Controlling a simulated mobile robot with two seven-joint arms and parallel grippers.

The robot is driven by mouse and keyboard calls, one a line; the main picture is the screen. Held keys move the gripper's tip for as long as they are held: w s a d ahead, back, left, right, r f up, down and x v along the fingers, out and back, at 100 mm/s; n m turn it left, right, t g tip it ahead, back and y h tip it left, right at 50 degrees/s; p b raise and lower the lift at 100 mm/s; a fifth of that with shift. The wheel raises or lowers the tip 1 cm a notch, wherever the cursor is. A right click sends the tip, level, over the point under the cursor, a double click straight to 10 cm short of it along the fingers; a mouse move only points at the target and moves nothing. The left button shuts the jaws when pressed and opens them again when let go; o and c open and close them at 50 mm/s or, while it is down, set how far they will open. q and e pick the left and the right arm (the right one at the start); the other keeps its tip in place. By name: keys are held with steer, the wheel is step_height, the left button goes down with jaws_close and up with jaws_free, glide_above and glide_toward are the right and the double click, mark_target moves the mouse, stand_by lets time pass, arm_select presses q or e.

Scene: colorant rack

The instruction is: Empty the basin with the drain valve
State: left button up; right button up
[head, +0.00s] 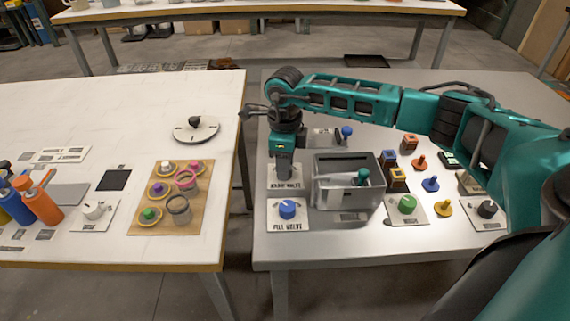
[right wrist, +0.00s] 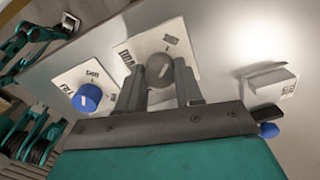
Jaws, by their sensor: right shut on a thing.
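The drain valve is a grey knob (right wrist: 160,72) on a white labelled plate (right wrist: 127,50), seen in the right wrist view. Its plate also shows in the head view (head: 285,184), where my gripper hides the knob. My right gripper (right wrist: 160,85) points down at the valve with its two fingers shut on the knob from both sides. The basin (head: 347,204) is a grey metal box just right of the valve in the head view. Its interior looks grey, and I cannot tell the water level. My left gripper is not in view.
The blue fill valve knob (head: 287,208) is just in front of the drain valve. A green knob (head: 407,204), a black knob (head: 487,208) and several coloured pieces stand right of the basin. A separate white table (head: 130,100) is at the left, across a gap.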

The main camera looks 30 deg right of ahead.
stand_by(0.6)
steer(key=o, duration=1)
steer(key=shift+o, duration=0.2)
steer(key=shift+r, duration=0.1)
step_height(320, 180, up, 13)
steer(key=shift+p, duration=0.3)
